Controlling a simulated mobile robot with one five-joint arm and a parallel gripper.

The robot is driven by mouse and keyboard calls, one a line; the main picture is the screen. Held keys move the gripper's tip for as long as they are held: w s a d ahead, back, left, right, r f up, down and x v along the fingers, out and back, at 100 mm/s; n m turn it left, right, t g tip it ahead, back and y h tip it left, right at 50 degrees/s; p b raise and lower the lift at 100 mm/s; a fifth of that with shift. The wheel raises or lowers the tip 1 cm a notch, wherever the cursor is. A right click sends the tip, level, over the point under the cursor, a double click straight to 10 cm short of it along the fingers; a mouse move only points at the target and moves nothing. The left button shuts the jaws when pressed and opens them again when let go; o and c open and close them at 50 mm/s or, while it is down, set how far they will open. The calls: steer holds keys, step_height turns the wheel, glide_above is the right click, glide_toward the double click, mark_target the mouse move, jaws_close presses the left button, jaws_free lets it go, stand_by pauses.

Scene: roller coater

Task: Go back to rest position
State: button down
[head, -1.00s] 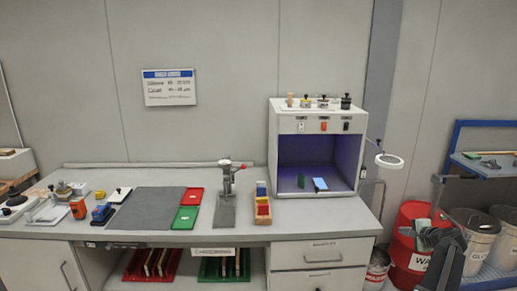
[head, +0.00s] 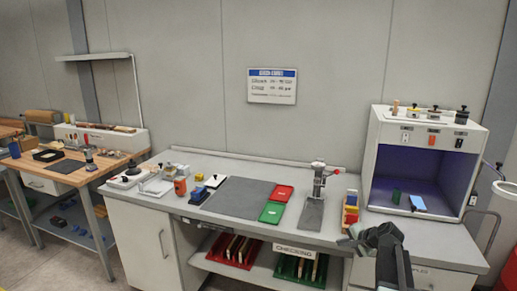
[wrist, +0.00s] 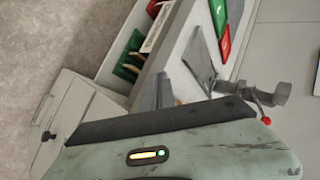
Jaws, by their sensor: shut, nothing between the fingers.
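My gripper (head: 358,240) shows in the head view at the lower right, in front of the bench's right part. It is shut and holds nothing. It hangs free in front of the colored block rack (head: 350,212), and its outline is partly lost against my own arm. In the wrist view a large grey-green part of my own arm with a lit indicator fills the bottom, and the picture is tilted.
The workbench (head: 345,240) carries a grey mat (head: 240,197), a red tray (head: 283,192), a green tray (head: 272,212), a small press stand (head: 318,183) and a light booth (head: 375,150). A wooden bench (head: 95,172) stands left. Floor (head: 60,262) is clear at lower left.

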steer(key=s+a+f+n+g, duration=0.2)
steer(key=s+a, duration=0.1)
steer(key=a, duration=0.6)
steer(key=s+a+f+n+g, duration=0.1)
steer(key=s+a+n, duration=0.15)
steer(key=a, duration=0.55)
steer(key=s+a+f+n+g, duration=0.2)
steer(key=s+a+n, duration=0.1)
steer(key=a, duration=0.6)
steer(key=s+d+f+n+g+h, duration=0.2)
steer(key=s+f+n+g+h, duration=0.1)
steer(key=s, duration=0.9)
steer(key=shift+s+d+n+g+h, duration=0.25)
steer(key=shift+n+g, duration=0.25)
steer(key=shift+n, duration=0.25)
steer(key=shift+w+a, duration=0.1)
